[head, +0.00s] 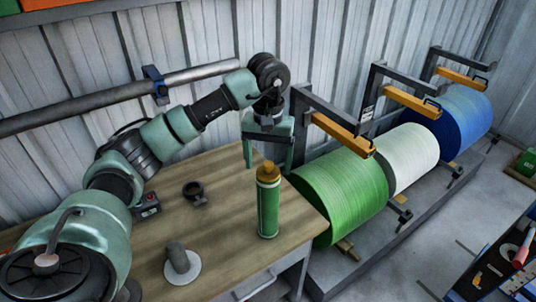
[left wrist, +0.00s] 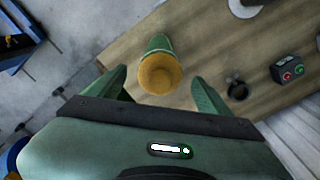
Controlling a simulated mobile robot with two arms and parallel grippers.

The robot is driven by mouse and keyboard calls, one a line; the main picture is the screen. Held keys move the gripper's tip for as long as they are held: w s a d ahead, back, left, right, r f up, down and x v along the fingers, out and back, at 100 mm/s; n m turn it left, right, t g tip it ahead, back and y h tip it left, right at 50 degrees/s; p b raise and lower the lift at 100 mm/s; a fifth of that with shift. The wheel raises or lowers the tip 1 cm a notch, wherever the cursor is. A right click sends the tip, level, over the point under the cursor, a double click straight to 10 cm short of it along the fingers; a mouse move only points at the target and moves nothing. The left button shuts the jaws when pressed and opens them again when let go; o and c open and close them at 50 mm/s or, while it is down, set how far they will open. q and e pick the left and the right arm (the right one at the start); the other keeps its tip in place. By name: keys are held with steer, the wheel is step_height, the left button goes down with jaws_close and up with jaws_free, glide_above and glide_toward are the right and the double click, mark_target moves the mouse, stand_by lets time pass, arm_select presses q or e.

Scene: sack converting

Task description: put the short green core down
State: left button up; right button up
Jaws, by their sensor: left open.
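The short green core (head: 268,208) is a green cylinder with pale bands and an orange-yellow top. It stands upright on the wooden table (head: 225,190) near its right end. My left gripper (head: 268,160) is open and empty, pointing down just behind and above the core in the head view. In the left wrist view the core (left wrist: 158,68) shows between and beyond the two spread fingers (left wrist: 160,90), with gaps on both sides. I cannot tell the exact height of the fingertips over its top. My right gripper is not in view.
On the table are a grey peg on a white disc (head: 182,264), a dark ring-shaped piece (head: 194,193) and a button box (head: 147,205). Right of the table, green (head: 345,195), white (head: 408,158) and blue (head: 462,118) rolls sit under orange-armed brackets. A tool bin (head: 500,262) stands lower right.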

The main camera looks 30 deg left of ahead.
arm_select(q)
step_height(320, 180, up, 5)
steer(key=shift+f, duration=0.1)
stand_by(0.7)
